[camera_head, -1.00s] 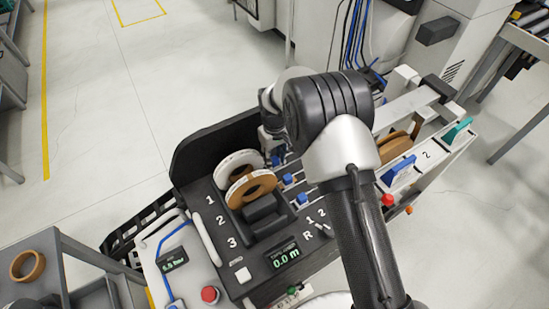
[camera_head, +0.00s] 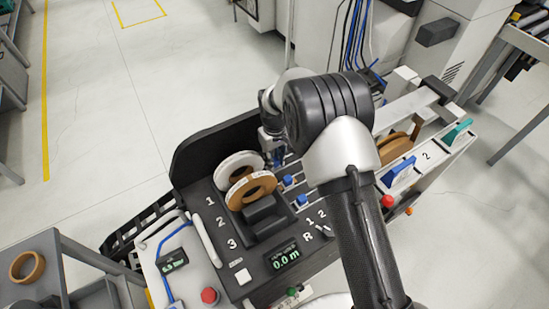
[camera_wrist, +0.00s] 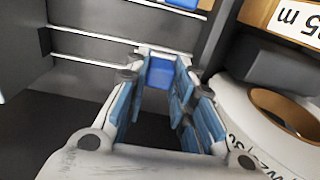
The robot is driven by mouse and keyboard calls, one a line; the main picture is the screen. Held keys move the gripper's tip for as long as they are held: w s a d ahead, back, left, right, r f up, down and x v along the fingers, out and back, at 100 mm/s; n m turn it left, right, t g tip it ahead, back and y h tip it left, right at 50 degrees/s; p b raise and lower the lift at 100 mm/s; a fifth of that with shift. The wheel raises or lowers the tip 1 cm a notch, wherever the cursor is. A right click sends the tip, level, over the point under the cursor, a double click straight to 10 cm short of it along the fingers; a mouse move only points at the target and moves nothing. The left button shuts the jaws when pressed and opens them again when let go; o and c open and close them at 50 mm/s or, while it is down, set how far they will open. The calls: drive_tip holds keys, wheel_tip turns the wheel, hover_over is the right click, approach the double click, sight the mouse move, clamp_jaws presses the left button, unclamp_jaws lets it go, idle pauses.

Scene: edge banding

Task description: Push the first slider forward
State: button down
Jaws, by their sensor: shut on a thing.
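The first slider is a small blue block (camera_wrist: 160,73) on a rail, seen in the wrist view between the tips of my gripper's blue-padded fingers. My gripper (camera_wrist: 164,80) is shut on it. In the head view my gripper (camera_head: 276,157) reaches down at the row 1 end of the slider row and hides most of that slider. The second slider (camera_head: 288,180) and third slider (camera_head: 302,199) are blue blocks on parallel rails nearer the front. The wrist view also shows part of another blue slider (camera_wrist: 185,3) at the top edge.
A white tape roll (camera_head: 236,160) and a brown roll (camera_head: 250,188) stand close beside my gripper in slots 1 and 2. A dark panel (camera_head: 205,143) rises behind them. A display (camera_head: 285,256) reads 0.0 m. A red button (camera_head: 209,295) sits at the front left.

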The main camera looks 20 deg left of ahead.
drive_tip(key=shift+w, duration=0.1)
drive_tip(key=w+d, duration=0.2)
drive_tip(key=w, duration=0.1)
drive_tip(key=w+d, duration=0.3)
drive_tip(key=shift+w+d+b, duration=0.2)
drive_tip(key=shift+d+b, duration=0.05)
drive_tip(key=shift+b, duration=0.1)
drive_tip(key=shift+w+d+r, duration=0.1)
drive_tip(key=shift+w+d, duration=0.2)
drive_tip(key=c, duration=1.6)
unclamp_jaws()
drive_tip(key=shift+w+d, duration=0.1)
drive_tip(key=shift+c, duration=0.2)
wheel_tip(320, 180, up, 12)
